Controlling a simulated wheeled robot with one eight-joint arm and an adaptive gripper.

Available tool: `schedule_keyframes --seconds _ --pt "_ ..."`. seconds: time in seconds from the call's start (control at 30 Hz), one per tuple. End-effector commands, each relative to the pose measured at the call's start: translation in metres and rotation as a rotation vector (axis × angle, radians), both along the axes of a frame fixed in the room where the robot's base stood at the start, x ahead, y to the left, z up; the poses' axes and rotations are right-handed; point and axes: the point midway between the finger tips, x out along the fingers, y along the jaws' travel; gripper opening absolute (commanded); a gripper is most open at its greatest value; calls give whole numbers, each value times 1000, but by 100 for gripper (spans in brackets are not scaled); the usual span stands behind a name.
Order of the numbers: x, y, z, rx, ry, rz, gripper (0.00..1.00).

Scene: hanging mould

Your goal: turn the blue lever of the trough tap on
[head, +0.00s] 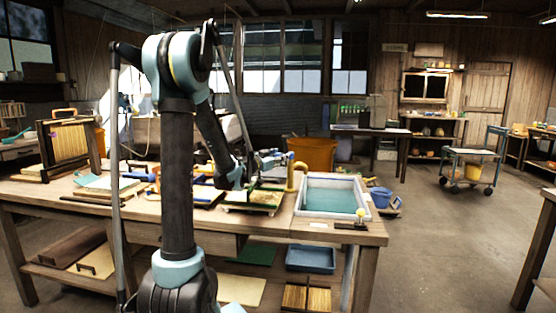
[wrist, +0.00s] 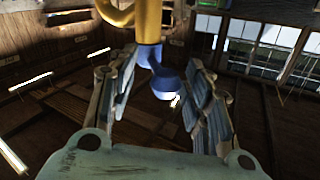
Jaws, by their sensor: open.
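The trough (head: 366,214) is a pale rectangular basin of teal water on the right part of the workbench. A yellow tap (head: 290,172) stands at its left edge; its gold body and curved spout also show at the top of the wrist view (wrist: 148,22). The blue lever (wrist: 163,80) hangs below the gold body in that view, with a bent, wider end. My gripper (head: 270,160) is beside the tap. In the wrist view my gripper (wrist: 162,75) is open, with the lever between its fingers. I cannot tell whether either finger touches it.
A blue bucket (head: 380,197) is right of the trough. An orange bin (head: 314,154) stands behind.

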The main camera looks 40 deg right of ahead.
Motion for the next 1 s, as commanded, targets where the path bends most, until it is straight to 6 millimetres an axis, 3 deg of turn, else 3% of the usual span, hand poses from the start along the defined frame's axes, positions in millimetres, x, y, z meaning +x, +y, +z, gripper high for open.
schedule_keyframes --seconds 0.17,0.7,1.0 --pt "0 0 12 0 0 0 46" --pt "2 0 86 0 1 0 46" --pt "2 1 98 0 1 0 46"
